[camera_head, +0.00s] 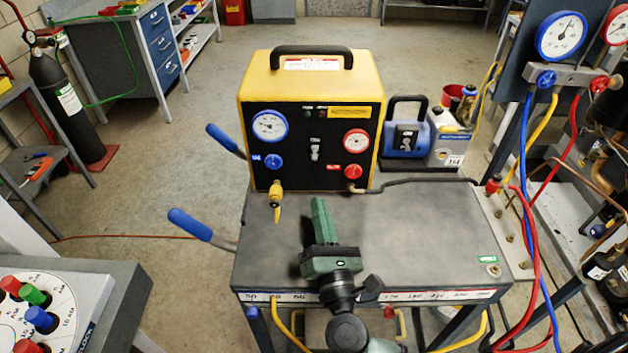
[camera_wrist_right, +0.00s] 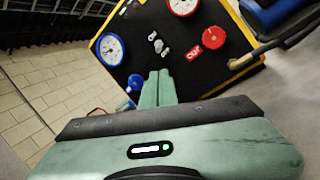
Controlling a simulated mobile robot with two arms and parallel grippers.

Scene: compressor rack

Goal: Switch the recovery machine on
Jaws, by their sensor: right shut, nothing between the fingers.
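The recovery machine (camera_head: 312,80) is a yellow box with a black front panel, standing on the grey cart. A small silver switch (camera_head: 315,148) sits mid-panel, between a blue-rimmed gauge with a blue knob (camera_head: 273,161) and a red-rimmed gauge with a red knob (camera_head: 352,171). In the right wrist view the switch (camera_wrist_right: 158,43) shows just beyond the fingertips. Two small lamps (camera_head: 314,112) above it look dim. My right gripper (camera_head: 319,203) is green, shut and empty, in front of and below the switch, its fingers pointing at the panel. My left gripper is not in view.
The cart top (camera_head: 430,225) is mostly clear. A yellow fitting (camera_head: 276,195) projects at the machine's lower left, and a dark hose (camera_head: 420,181) leaves its lower right. Red, blue and yellow hoses (camera_head: 530,230) hang at the right.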

